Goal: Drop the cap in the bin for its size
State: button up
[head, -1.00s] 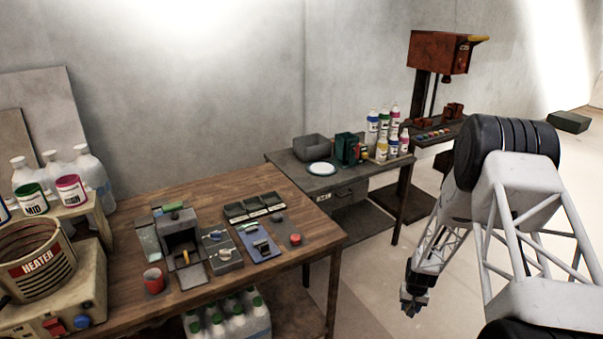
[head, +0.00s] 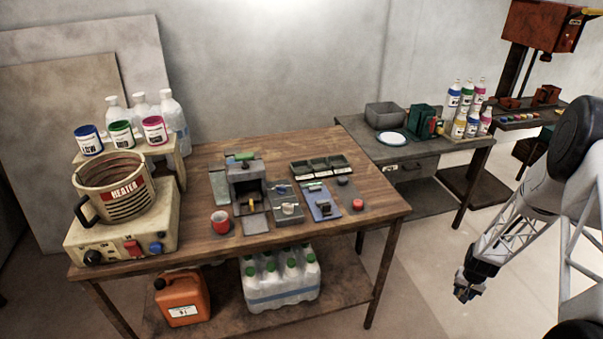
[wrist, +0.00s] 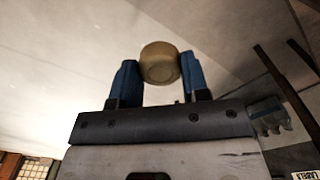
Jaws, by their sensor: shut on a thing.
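My gripper (wrist: 159,68) is shut on a round tan cap (wrist: 160,58), held between its two blue fingers in the wrist view. In the head view my gripper (head: 467,289) hangs low at the right, over the floor and apart from the tables; the cap cannot be made out there. A dark row of three small open bins (head: 322,176) with white labels on the front lies toward the back right of the wooden table. The labels are too small to read.
A grey side table (head: 425,150) holds a grey box (head: 385,116), a plate (head: 391,137) and bottles. Open floor lies between tables and arm.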

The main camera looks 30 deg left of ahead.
jog(key=w+d+r, duration=0.2)
jog(key=d, duration=0.3)
jog(key=w+a+r+m, duration=0.1)
jog(key=w+a+r, duration=0.75)
jog(key=a, duration=0.25)
jog(key=w+a+r+m, duration=0.1)
jog(key=w+a+r, duration=0.2)
jog(key=a+r, duration=0.75)
jog(key=w+a+r, duration=0.3)
jog(key=a+r, duration=0.4)
jog(key=a, duration=0.6)
jog(key=s+a+r, duration=0.4)
jog(key=a+r, duration=0.1)
jog(key=a, duration=0.7)
jog(key=s+a+r+n, duration=0.1)
jog(key=s+a+r, duration=0.4)
jog(key=a, duration=0.7)
jog(key=s+a+r+n, duration=0.1)
jog(key=s+a+r, duration=0.3)
jog(key=a, duration=0.9)
jog(key=shift+s+r, duration=0.25)
jog(key=shift+r, duration=0.4)
jog(key=shift+f, duration=0.15)
